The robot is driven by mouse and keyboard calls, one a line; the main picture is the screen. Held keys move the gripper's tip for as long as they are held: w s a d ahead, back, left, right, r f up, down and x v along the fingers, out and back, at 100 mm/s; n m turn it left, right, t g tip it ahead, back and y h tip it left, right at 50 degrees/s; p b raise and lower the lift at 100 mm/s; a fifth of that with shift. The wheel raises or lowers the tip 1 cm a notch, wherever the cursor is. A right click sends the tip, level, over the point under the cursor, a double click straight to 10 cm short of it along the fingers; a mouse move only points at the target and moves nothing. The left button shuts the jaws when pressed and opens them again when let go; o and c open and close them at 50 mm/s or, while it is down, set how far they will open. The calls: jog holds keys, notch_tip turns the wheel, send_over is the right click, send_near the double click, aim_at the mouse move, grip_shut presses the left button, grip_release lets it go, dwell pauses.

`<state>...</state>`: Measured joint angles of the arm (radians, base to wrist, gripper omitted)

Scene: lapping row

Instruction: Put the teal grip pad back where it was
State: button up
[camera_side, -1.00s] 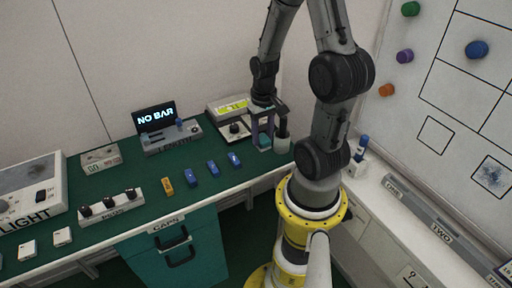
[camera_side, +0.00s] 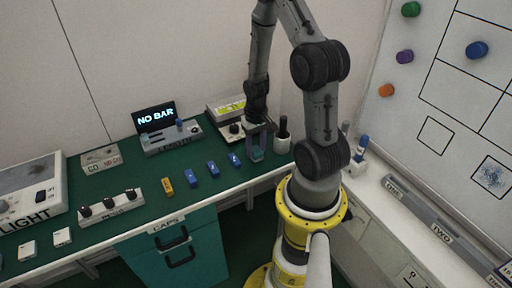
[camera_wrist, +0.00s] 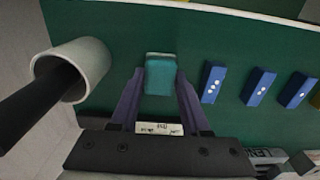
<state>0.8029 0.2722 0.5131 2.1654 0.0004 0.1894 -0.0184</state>
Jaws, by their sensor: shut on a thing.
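The teal grip pad (camera_side: 257,156) is between the fingers of my gripper (camera_side: 257,148), close over the green bench top near its right end. In the wrist view the pad (camera_wrist: 160,76) sits between the two purple fingertips (camera_wrist: 160,82), which are shut on it. I cannot tell whether its underside touches the bench. A white plate with dark lettering (camera_wrist: 158,128) lies below the fingers in the wrist view, partly hidden by my gripper.
A white cup (camera_side: 282,144) with a black handle in it (camera_wrist: 50,92) stands close beside my gripper. Several blue blocks (camera_side: 212,169) and a yellow one (camera_side: 167,186) lie in a row to the left. A device reading "NO BAR" (camera_side: 156,116) stands behind. The bench's front edge (camera_side: 225,191) is near.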

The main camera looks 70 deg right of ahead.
aim_at(256, 150)
jog(key=shift+f, duration=0.2)
jog(key=o, duration=1.2)
jog(key=shift+r, duration=0.1)
notch_tip(256, 150, up, 12)
jog(key=w+a+r+n+t+h, duration=0.1)
jog(key=w+a+r+n+t, duration=0.2)
jog(key=a+r, duration=0.7)
jog(key=s+a+r+n+t, duration=0.1)
jog(key=s+a+r+n, duration=0.1)
jog(key=a, duration=0.1)
jog(key=s+a+r+n, duration=0.2)
jog(key=a, duration=0.2)
jog(key=s+a+r+n+t+y, duration=0.1)
jog(key=s+a+r+n, duration=0.1)
jog(key=a, duration=0.1)
jog(key=shift+s+a+r+t, duration=0.15)
jog(key=shift+a+r+t, duration=0.05)
jog(key=shift+r+t, duration=0.1)
